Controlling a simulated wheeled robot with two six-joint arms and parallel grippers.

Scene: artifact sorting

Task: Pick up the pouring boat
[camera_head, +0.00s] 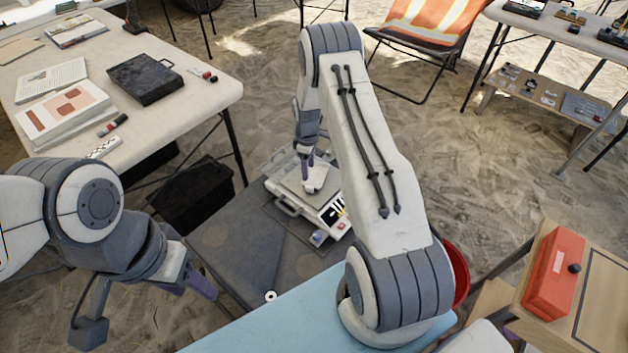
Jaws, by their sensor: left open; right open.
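A small white object (315,178), seemingly the pouring boat, rests on the plate of a weighing scale (331,213) on the dark table. My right gripper (305,168) points down right at its left side, with its fingertips close to or touching it; I cannot tell which. The gripper is open. The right arm hides part of the area to the right of the scale. My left gripper (205,288) is open and empty near the lower left, well away from the white object.
The dark table (235,250) is mostly bare left of the scale, with a small white ring (270,296) at its front. A white table (200,105) with books and a black case (145,79) stands left. A red box (555,270) sits at right.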

